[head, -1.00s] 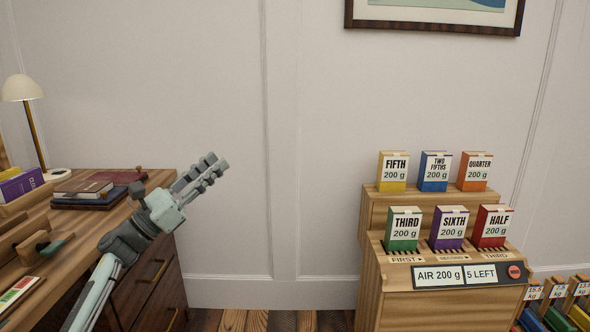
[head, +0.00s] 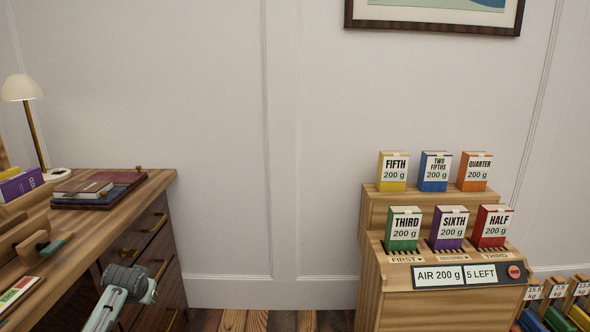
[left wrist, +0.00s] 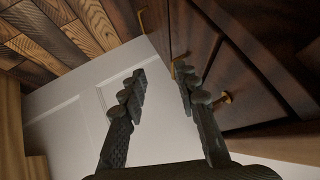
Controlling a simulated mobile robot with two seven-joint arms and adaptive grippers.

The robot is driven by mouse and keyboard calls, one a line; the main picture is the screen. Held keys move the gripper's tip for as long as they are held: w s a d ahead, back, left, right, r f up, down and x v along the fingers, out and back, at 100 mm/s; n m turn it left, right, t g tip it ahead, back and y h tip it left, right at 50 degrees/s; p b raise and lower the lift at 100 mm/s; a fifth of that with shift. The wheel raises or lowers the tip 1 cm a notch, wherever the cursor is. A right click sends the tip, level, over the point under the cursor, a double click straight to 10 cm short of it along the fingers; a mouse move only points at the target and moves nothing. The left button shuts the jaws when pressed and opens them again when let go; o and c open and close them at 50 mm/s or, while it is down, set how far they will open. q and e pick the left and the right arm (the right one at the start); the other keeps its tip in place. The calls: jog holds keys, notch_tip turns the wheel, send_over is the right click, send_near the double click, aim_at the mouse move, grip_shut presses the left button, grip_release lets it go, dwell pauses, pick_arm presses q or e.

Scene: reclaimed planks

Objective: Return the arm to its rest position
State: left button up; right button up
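My left gripper (left wrist: 161,80) shows in the left wrist view with its two dark fingers apart and nothing between them. Behind the fingers are a white panelled wall and the dark drawer fronts (left wrist: 245,85) of the desk. In the head view my left arm (head: 125,290) is low at the bottom left, in front of the desk drawers; its fingers cannot be made out there. My right arm and gripper are not in view.
The wooden desk (head: 110,225) at left holds a lamp (head: 22,92), books (head: 85,190) and small items. A wooden stand (head: 372,215) at right holds several coloured boxes labelled 200 g. Bare wall and floor lie between them.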

pick_arm(q)
jog(key=s+d+f+g+h, duration=0.1)
jog(key=s+d+f, duration=0.2)
jog(key=s+f, duration=0.45)
jog(key=s+d+f+g, duration=0.1)
jog(key=s+d+f, duration=0.2)
jog(key=s+f, duration=0.4)
jog(key=s+d+f+g, duration=0.1)
jog(key=s+d+f, duration=0.2)
jog(key=s, duration=0.8)
jog(key=s+d+f+m+g+h, duration=0.1)
jog(key=s+d+f, duration=0.1)
jog(key=s, duration=1)
jog(key=shift+s+d+f, duration=0.2)
jog(key=shift+d+f, duration=0.2)
jog(key=shift+d, duration=0.2)
